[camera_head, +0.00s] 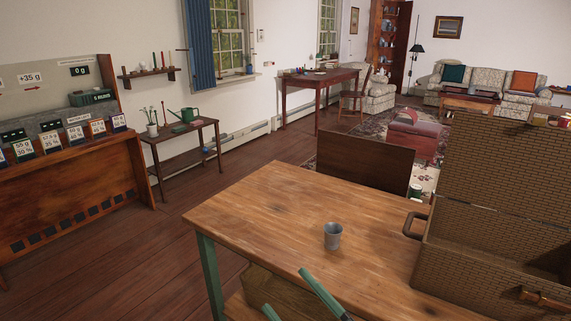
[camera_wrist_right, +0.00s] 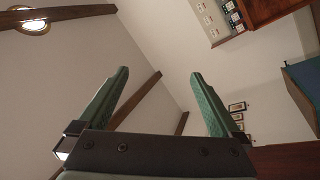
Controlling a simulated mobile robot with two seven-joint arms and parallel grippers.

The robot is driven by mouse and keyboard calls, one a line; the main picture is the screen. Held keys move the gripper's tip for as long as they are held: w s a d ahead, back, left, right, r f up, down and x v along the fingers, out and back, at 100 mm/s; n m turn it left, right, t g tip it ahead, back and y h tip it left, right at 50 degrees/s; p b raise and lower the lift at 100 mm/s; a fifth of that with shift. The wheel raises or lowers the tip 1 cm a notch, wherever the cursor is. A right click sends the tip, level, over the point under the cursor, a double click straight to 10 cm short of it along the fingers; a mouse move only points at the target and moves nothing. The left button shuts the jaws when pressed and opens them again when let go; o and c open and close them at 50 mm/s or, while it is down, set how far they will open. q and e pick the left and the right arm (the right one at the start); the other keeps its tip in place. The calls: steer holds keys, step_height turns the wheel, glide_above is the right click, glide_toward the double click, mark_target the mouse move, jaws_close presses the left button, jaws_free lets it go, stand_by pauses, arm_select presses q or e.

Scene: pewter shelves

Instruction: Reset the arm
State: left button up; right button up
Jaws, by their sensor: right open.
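My right gripper (camera_head: 285,288) shows at the bottom edge of the head view, its two green fingers spread apart, in front of the wooden table (camera_head: 262,215). In the right wrist view the same gripper (camera_wrist_right: 158,73) is open with nothing between its fingers. That view looks past the fingers at the wall, the ceiling and dark beams. A grey metal cup (camera_head: 333,236) stands upright on the table, beyond the gripper and apart from it. My left gripper is in neither view.
A large open wicker basket (camera_head: 470,265) with a raised lid stands on the table's right side. A wooden cabinet with labelled cards (camera_head: 70,190) is at the left. A small plant table (camera_head: 180,135) stands by the wall. Floor between them is clear.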

steer(key=s+d+f+m+g+h, duration=0.1)
steer(key=s+d+f+m+h, duration=0.1)
steer(key=d+f+m+h, duration=0.45)
steer(key=s+d+f+m+g+h, duration=0.1)
steer(key=s+d+f+m+h, duration=0.3)
steer(key=f, duration=0.6)
steer(key=s+d+f+m+g+h, duration=0.15)
steer(key=s+f+m+g, duration=0.3)
steer(key=s+f, duration=0.45)
arm_select(q)
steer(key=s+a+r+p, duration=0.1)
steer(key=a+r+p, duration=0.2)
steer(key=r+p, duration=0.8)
steer(key=p, duration=0.4)
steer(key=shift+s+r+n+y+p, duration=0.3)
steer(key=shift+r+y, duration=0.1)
arm_select(e)
steer(key=s+d+r, duration=0.1)
steer(key=d+r, duration=0.2)
steer(key=r, duration=0.6)
steer(key=shift+s+d+r+m+h, duration=0.2)
steer(key=shift+r+m+h, duration=0.1)
steer(key=shift+r, duration=0.1)
steer(key=shift+g, duration=0.25)
